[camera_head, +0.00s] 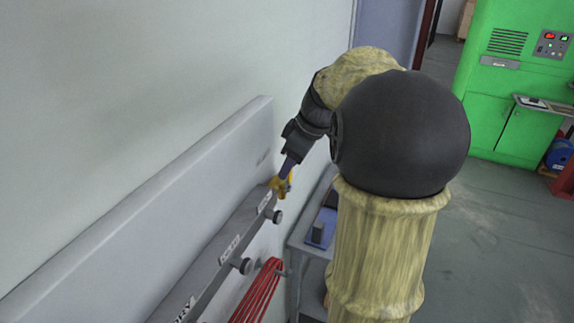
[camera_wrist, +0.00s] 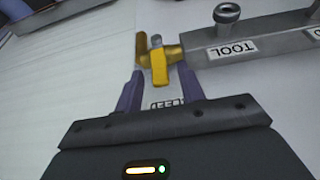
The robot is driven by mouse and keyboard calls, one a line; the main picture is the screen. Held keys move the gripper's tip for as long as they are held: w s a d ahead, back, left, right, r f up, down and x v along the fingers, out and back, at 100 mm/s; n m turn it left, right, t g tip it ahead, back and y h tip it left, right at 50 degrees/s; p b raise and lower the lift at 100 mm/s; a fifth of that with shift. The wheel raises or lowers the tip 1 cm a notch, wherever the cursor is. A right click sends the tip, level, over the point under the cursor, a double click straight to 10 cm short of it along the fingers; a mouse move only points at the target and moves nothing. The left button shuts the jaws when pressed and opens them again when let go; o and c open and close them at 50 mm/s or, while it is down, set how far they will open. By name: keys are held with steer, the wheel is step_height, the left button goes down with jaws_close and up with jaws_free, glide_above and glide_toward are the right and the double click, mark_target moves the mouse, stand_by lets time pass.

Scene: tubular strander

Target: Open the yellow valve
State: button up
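The yellow valve (camera_wrist: 158,67) is at the end of a grey metal bar, with a small grey knob at its top in the wrist view. In the head view the valve (camera_head: 281,184) is at the far end of the bar along the wall. My gripper (camera_wrist: 160,72) has its two purple fingers apart, one on each side of the valve's yellow handle. Gaps show between the fingers and the handle. In the head view my gripper (camera_head: 287,170) reaches down to the valve, and its fingers are small and hard to make out.
The grey bar (camera_wrist: 265,38) carries a TOOL label and a round knob (camera_wrist: 227,12). Red hoses (camera_head: 262,292) hang below the bar. A grey shelf cart (camera_head: 300,245) stands beside the wall. A green machine (camera_head: 500,100) stands far right, with open floor before it.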

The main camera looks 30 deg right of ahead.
steer(key=shift+x, duration=1.1)
jaws_close()
